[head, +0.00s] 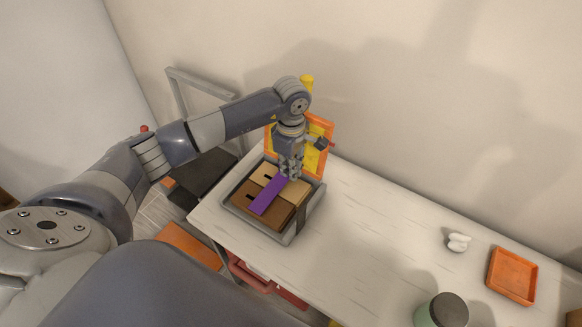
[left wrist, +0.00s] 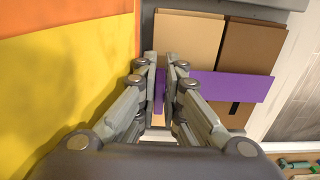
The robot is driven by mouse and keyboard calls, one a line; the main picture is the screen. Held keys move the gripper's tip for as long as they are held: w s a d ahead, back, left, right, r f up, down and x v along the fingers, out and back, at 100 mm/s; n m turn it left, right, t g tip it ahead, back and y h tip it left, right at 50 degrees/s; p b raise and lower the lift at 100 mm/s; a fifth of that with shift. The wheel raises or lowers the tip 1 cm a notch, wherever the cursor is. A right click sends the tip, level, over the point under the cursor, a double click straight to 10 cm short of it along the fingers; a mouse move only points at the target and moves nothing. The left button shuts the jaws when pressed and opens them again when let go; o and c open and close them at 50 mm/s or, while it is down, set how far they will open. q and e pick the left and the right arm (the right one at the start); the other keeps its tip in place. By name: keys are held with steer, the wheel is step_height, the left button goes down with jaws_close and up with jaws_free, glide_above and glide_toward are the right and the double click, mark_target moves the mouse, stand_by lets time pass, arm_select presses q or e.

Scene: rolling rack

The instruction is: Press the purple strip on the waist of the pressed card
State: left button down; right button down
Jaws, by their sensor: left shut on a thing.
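The card lies in a grey tray (head: 232,207) on the white table and shows a tan part (head: 266,174) and a brown part (head: 244,191). The purple strip (head: 266,197) lies across both parts; whether it touches them all along cannot be told. My left gripper (head: 290,175) points down at the strip's far end and is shut on it. In the left wrist view the purple strip (left wrist: 225,85) runs right from between the fingers (left wrist: 165,70), across the tan part (left wrist: 187,42) and brown part (left wrist: 247,48). My right gripper is not in view.
An orange-framed yellow board (head: 316,150) stands upright close behind my left gripper, near the wall. An orange tray (head: 512,276), a small white object (head: 458,242) and a dark-lidded green jar (head: 441,311) are on the right. The table's middle is clear.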

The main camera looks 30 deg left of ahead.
arm_select(q)
steer(key=c, duration=1.7)
jaws_free()
steer(key=shift+o, duration=0.2)
steer(key=shift+r, duration=0.2)
steer(key=shift+w+r, duration=0.1)
steer(key=shift+r, duration=0.25)
step_height(320, 180, up, 11)
steer(key=shift+s, duration=0.2)
